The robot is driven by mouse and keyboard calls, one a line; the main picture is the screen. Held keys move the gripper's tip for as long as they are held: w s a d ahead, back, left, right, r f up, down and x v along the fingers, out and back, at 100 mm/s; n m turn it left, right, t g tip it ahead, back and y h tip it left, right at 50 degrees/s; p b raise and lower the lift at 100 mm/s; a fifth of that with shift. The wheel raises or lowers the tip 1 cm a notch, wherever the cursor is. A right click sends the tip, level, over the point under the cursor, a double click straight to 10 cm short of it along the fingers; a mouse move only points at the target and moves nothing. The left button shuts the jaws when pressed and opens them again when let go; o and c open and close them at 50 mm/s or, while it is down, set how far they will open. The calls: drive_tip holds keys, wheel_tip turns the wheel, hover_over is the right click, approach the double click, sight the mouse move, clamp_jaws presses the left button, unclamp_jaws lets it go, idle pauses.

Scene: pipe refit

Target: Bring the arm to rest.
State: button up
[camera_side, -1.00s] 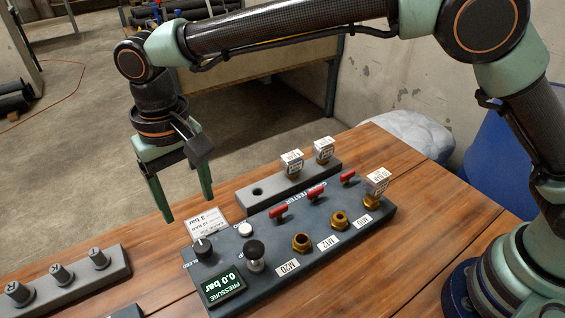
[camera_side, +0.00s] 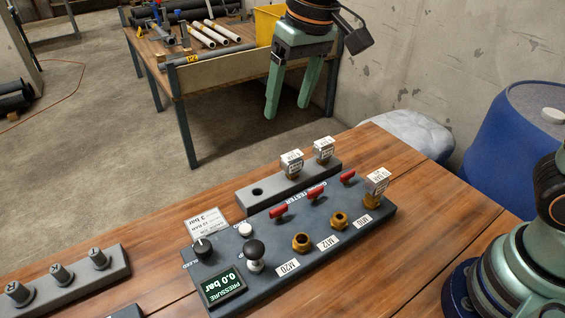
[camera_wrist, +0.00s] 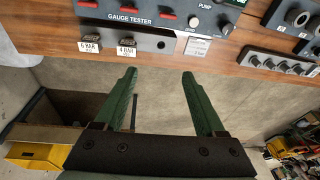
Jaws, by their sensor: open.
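My gripper (camera_side: 288,92) is open and empty, raised in the air at the upper middle of the side view. Its green fingers point down, well above and behind the gauge tester. In the wrist view my gripper (camera_wrist: 160,85) shows two spread fingers with nothing between them. The gauge tester (camera_side: 235,262) lies on the wooden bench (camera_side: 130,235), and its display reads 0.0 bar. A tagged fitting (camera_side: 377,183) stands in the M10-side port at its right end. Two more tagged fittings (camera_side: 292,162) stand in the grey rack (camera_side: 270,198), whose left hole is empty.
A grey block with several dark knobs (camera_side: 60,275) is at the bench's left. A blue barrel (camera_side: 515,135) stands at right. A second table with pipes (camera_side: 205,35) and a yellow bin (camera_side: 268,22) is behind. The air above the tester is clear.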

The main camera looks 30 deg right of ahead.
drive_tip(key=s+d+f+t, duration=0.1)
drive_tip(key=s+d, duration=0.4)
drive_tip(key=d, duration=0.4)
drive_tip(key=s+d+t+h, duration=0.1)
drive_tip(key=s+d+t, duration=0.1)
drive_tip(key=s+d, duration=0.3)
drive_tip(key=d, duration=0.4)
drive_tip(key=shift+s+f+m, duration=0.2)
drive_tip(key=shift+f+m, duration=0.2)
drive_tip(key=shift+a, duration=0.1)
